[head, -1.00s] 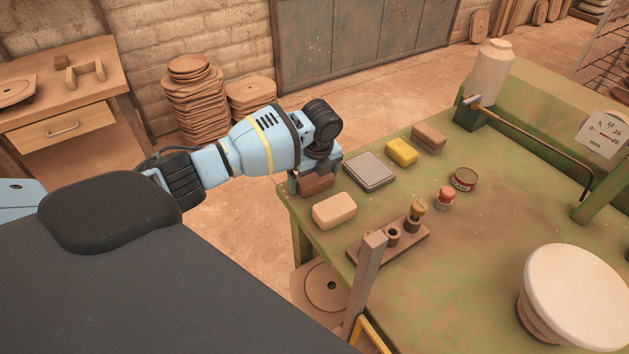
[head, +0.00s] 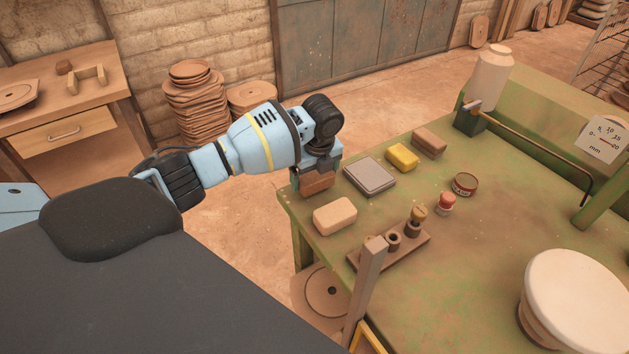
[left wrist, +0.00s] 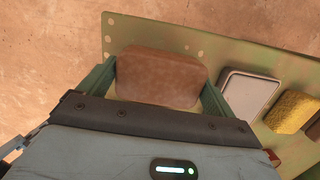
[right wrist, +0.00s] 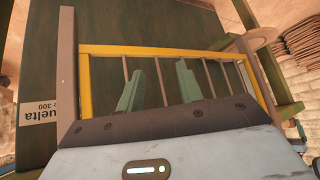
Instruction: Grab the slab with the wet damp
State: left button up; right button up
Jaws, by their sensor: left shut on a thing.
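My left gripper (head: 317,172) is shut on a brown, damp-looking slab (head: 319,183) at the far left corner of the green table (head: 480,225). In the left wrist view the slab (left wrist: 162,77) sits between the two green fingers, darker and mottled on its face. It appears slightly above the table top. A pale slab (head: 335,215) lies nearer me, and another brown slab (head: 429,142) lies farther back, beyond the yellow sponge. My right gripper (right wrist: 160,85) shows only in the right wrist view, with its fingers apart and nothing between them.
A grey tray-like pad (head: 370,176) and a yellow sponge (head: 403,156) lie just right of the held slab. A red-topped jar (head: 446,203), a tin (head: 464,184) and a wooden holder (head: 400,243) stand nearby. A yellow frame with bars (right wrist: 150,52) is before my right gripper.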

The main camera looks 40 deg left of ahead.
pick_arm(q)
jog(key=s+d+r+p, duration=0.1)
jog(key=s+r+p, duration=0.1)
jog(key=s, duration=1.4)
jog(key=shift+d+r, duration=0.35)
jog(key=shift+r, duration=0.05)
pick_arm(e)
jog(key=w+r, duration=0.2)
jog(key=r, duration=0.1)
jog(key=shift+d+t, duration=0.1)
jog(key=shift+t, duration=0.2)
pick_arm(q)
jog(key=shift+d, duration=0.1)
